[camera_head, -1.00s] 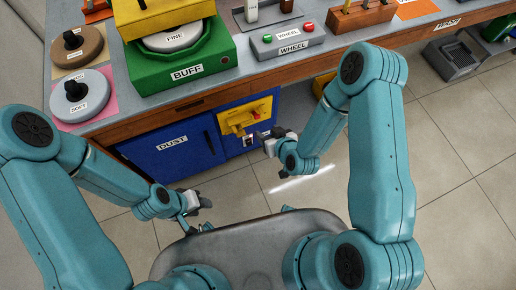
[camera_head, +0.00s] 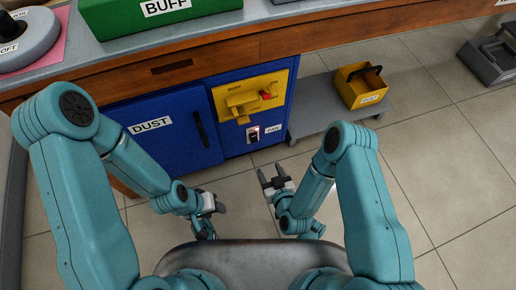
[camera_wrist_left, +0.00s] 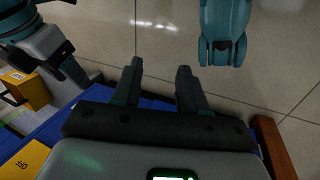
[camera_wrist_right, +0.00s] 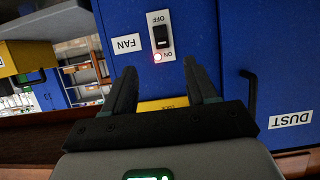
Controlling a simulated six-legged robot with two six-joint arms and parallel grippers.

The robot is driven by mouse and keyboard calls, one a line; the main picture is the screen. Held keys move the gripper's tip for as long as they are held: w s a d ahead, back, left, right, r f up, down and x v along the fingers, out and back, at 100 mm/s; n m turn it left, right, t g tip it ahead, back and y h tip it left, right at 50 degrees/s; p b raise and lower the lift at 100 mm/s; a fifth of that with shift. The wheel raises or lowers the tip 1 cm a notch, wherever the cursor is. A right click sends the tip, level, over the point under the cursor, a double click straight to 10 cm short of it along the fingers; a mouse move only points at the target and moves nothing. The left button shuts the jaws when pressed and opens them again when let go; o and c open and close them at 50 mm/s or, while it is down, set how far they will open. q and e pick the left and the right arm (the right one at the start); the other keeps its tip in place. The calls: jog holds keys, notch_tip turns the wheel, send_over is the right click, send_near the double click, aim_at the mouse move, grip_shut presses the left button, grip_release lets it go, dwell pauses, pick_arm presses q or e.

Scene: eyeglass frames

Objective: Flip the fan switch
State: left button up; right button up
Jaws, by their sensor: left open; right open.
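The fan switch (camera_head: 252,134) is a black rocker on a white plate on the blue cabinet's front, beside a FAN label (camera_head: 273,128). In the right wrist view the rocker (camera_wrist_right: 161,37) sits between OFF and ON marks, with a red light (camera_wrist_right: 157,58) glowing by ON. My right gripper (camera_head: 268,178) is open and empty, in front of and below the switch in the head view. Its fingers (camera_wrist_right: 166,88) point toward the panel, apart from it. My left gripper (camera_head: 219,203) is open and empty, low in front of the cabinet; its fingers (camera_wrist_left: 160,72) point at the floor.
A yellow panel (camera_head: 250,96) with a lever and red knob is above the switch. The blue DUST door (camera_head: 165,135) with a handle is left of it. A yellow bin (camera_head: 362,87) stands on a grey shelf to the right. The bench edge (camera_head: 330,27) overhangs; floor in front is clear.

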pick_arm(q)
jog(key=w+a+f+t+b, duration=0.1)
jog(key=w+f+t+b, duration=0.1)
jog(key=w+f+b, duration=0.2)
jog(key=shift+w+f+b, duration=0.25)
jog(key=shift+f+b, duration=1.15)
jog(key=shift+f, duration=0.1)
pick_arm(e)
jog(key=x, duration=1.6)
jog(key=shift+w, duration=0.2)
pick_arm(q)
jog(key=shift+a, duration=0.1)
pick_arm(e)
jog(key=shift+a, duration=0.1)
